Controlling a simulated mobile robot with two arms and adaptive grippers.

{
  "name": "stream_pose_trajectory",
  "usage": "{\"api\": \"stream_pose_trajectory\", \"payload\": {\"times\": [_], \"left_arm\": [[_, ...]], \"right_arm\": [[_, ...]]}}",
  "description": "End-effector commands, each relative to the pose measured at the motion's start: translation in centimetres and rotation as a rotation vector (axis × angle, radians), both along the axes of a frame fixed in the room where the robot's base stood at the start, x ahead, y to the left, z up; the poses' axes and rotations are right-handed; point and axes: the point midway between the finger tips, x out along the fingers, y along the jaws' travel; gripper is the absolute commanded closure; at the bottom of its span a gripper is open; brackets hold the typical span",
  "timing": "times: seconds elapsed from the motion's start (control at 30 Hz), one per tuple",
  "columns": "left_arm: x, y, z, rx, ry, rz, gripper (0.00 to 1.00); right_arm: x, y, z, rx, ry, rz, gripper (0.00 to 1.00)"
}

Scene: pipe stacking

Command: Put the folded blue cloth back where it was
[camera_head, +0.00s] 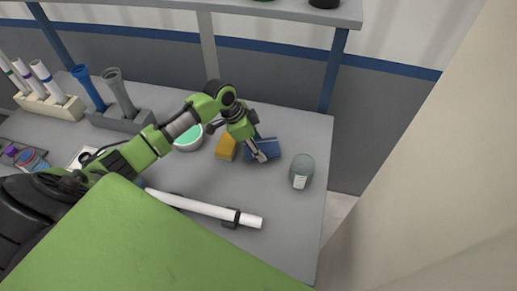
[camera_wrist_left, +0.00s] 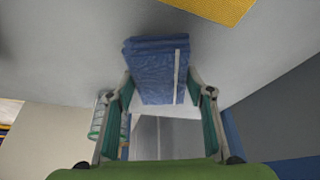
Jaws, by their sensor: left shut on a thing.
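The folded blue cloth (camera_head: 268,149) is at the right part of the grey table, partly covered by my left gripper. In the left wrist view the cloth (camera_wrist_left: 155,68) is a blue block with a pale stripe. It sits between the two fingers of my left gripper (camera_wrist_left: 163,98), which is shut on it. In the head view my left gripper (camera_head: 259,155) reaches down at the cloth. I cannot tell whether the cloth touches the table. My right gripper is not in view.
A yellow sponge (camera_head: 226,147) lies just left of the cloth, and a glass jar (camera_head: 302,171) stands to its right. A green-filled bowl (camera_head: 188,137) is further left. A white pipe (camera_head: 205,207) lies in front. Pipe racks (camera_head: 120,119) stand at the left.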

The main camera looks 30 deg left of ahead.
Motion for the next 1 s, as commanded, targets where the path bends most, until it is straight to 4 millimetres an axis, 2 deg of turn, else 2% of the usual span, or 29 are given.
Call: {"api": "stream_pose_trajectory", "payload": {"times": [0.03,0.17,0.53,0.57,0.6,0.63,1.0], "left_arm": [[-0.3,-0.2,-0.7,-0.003,0.009,0.000,0.69],[-0.2,-0.1,-1.9,-0.001,0.004,-0.001,0.69],[-0.2,-0.1,-2.5,-0.001,0.003,-0.001,0.69],[-0.2,-0.1,-2.5,-0.001,0.003,-0.001,0.50],[-0.2,-0.1,-2.4,-0.001,0.003,-0.001,0.39],[-0.2,-0.1,-2.4,-0.001,0.003,-0.001,0.35],[-0.2,-0.1,-2.1,-0.001,0.003,-0.001,0.35]], "right_arm": [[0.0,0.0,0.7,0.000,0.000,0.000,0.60],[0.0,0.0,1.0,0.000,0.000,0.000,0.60],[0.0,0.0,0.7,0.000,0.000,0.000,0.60],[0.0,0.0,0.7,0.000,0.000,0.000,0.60],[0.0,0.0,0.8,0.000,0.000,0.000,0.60],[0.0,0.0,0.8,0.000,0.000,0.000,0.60],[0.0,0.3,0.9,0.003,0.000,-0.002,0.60]]}}
